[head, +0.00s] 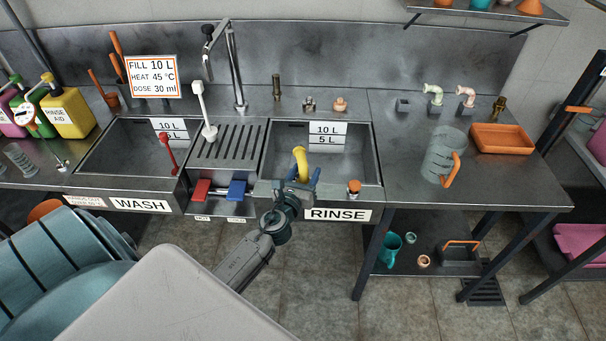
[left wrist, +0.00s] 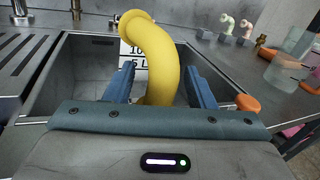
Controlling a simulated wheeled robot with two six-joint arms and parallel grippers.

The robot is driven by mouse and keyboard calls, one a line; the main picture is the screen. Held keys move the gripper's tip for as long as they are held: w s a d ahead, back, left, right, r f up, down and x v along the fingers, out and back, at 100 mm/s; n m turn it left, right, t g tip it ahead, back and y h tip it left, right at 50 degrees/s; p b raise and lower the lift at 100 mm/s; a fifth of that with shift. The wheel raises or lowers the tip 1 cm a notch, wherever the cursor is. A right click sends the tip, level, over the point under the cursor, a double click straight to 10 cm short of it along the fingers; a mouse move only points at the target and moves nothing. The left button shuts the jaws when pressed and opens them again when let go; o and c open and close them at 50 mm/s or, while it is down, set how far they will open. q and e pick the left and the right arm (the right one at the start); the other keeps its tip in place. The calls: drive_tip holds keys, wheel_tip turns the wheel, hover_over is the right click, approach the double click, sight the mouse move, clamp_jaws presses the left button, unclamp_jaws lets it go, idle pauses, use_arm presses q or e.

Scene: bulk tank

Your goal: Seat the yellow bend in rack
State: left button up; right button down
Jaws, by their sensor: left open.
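The yellow bend (head: 300,158) is a curved pipe at the front of the rinse basin. Its upper end curves over toward the left in the left wrist view (left wrist: 160,55), and its lower end is hidden behind my gripper. My left gripper (head: 298,182) is open, with its two blue fingers on either side of the bend; I cannot tell if they touch it. On the right counter stand a green bend (head: 433,92) and a pink bend (head: 466,95) on small grey holders. A bare grey holder (head: 402,105) stands left of them. My right gripper is not in view.
The rinse basin (head: 352,170) lies behind my gripper, with an orange-topped knob (head: 354,187) on its front edge. A clear jug (head: 442,158) with an orange handle and an orange tray (head: 502,138) stand on the right counter. The counter's front left part is clear.

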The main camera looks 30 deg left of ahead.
use_arm(q)
drive_tip(key=shift+w+a+f, duration=0.1)
drive_tip(key=shift+w+a, duration=0.05)
drive_tip(key=shift+w, duration=0.55)
drive_tip(key=shift+s, duration=0.1)
drive_tip(key=shift+c, duration=1.3)
clamp_jaws()
